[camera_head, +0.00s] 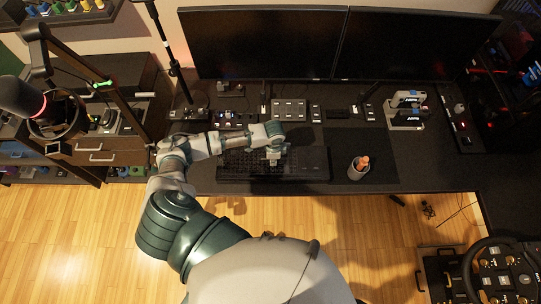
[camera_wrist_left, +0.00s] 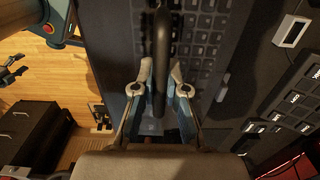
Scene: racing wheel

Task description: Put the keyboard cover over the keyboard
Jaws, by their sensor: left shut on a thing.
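The black keyboard (camera_head: 240,163) lies on the desk below the monitors. Its keys also show in the left wrist view (camera_wrist_left: 205,35). My left gripper (camera_head: 274,157) is over the keyboard area, pointing down. In the left wrist view its fingers (camera_wrist_left: 163,92) are shut on a dark, narrow, rounded bar (camera_wrist_left: 161,45) that stands above the keys. This bar seems to be part of the keyboard cover. My right gripper is not in view.
A grey button box (camera_head: 288,110) and small devices line the desk behind the keyboard. Two monitors (camera_head: 262,45) stand at the back. A microphone (camera_head: 20,97) is at left.

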